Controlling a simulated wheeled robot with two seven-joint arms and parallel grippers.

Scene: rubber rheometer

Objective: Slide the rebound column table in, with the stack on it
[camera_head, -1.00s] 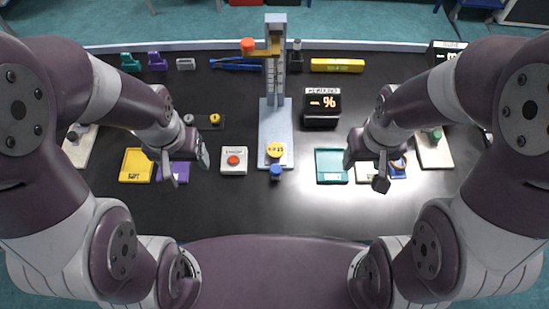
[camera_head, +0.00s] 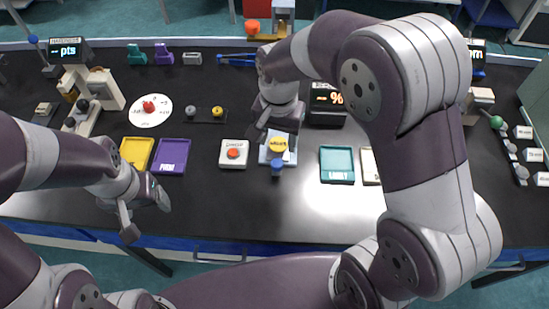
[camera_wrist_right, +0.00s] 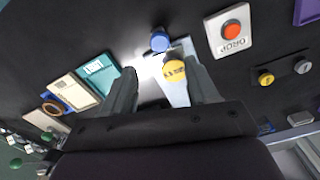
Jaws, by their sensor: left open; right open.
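The yellow-topped stack (camera_head: 277,145) sits on the pale blue rebound column table (camera_head: 291,156), with a blue knob (camera_head: 277,169) at its front edge. My right gripper (camera_head: 278,128) is open above the table, just behind the stack. In the right wrist view, the open fingers (camera_wrist_right: 165,85) flank the yellow stack top (camera_wrist_right: 174,72), and the blue knob (camera_wrist_right: 160,42) lies beyond them. I see no contact. My right arm hides most of the column in the head view; its orange top (camera_head: 252,27) shows. My left gripper (camera_head: 147,215) is open and empty near the front left edge.
A white panel with a red DROP button (camera_head: 234,153) lies left of the table. A teal tray (camera_head: 337,164) lies to its right. Yellow (camera_head: 137,151) and purple (camera_head: 171,156) trays lie further left. The bench front between the arms is clear.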

